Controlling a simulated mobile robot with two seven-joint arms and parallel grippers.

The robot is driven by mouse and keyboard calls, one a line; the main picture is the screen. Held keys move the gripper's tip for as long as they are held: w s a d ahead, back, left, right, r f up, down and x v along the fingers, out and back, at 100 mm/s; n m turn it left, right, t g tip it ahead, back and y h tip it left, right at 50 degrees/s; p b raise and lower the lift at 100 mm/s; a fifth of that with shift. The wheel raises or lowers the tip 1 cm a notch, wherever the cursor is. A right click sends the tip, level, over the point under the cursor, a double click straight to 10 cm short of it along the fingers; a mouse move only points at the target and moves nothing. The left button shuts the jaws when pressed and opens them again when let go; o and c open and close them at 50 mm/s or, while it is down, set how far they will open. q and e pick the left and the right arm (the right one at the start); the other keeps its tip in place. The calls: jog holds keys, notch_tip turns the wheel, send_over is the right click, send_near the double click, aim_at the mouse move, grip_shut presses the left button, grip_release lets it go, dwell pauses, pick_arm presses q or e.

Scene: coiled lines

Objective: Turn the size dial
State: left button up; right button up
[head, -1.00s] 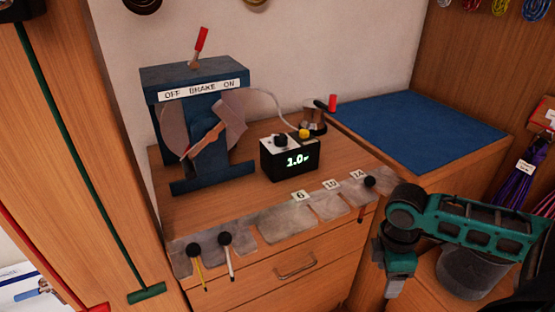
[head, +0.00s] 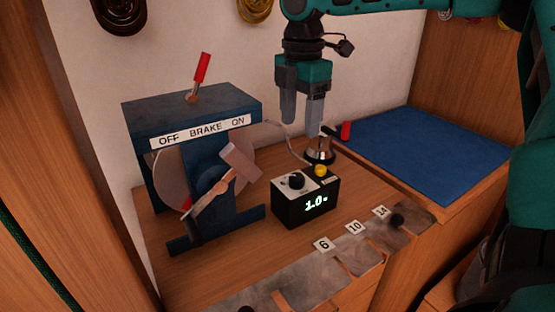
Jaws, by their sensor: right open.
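The size dial is unmarked by name; a round black knob (head: 296,180) sits on top of a small black box (head: 305,206). The box has a white top, a yellow button (head: 321,170) and a green display reading 1.0. A metal plate in front carries tags 6 (head: 323,245), 10 (head: 355,227) and 14 (head: 381,211), with a black round knob (head: 396,220) near 14. My right gripper (head: 301,118) points down, open and empty, above and behind the box, apart from it. My left gripper is out of view.
A blue brake stand (head: 190,108) with a red-handled lever (head: 201,72) and a wheel crank stands left of the box. A small stand with a red-tipped lever (head: 345,130) is behind the box at right. A blue mat (head: 425,150) lies clear at right.

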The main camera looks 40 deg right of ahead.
aim_at(297, 176)
notch_tip(297, 176, down, 11)
jog(key=shift+s+a+f+b, duration=0.1)
jog(key=shift+b, duration=0.9)
jog(key=shift+f, duration=0.7)
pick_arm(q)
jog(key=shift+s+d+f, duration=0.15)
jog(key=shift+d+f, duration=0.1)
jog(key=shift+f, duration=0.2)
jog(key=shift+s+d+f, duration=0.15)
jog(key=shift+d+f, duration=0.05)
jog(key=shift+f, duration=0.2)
pick_arm(e)
jog(key=shift+c, duration=0.2)
jog(key=c, duration=1)
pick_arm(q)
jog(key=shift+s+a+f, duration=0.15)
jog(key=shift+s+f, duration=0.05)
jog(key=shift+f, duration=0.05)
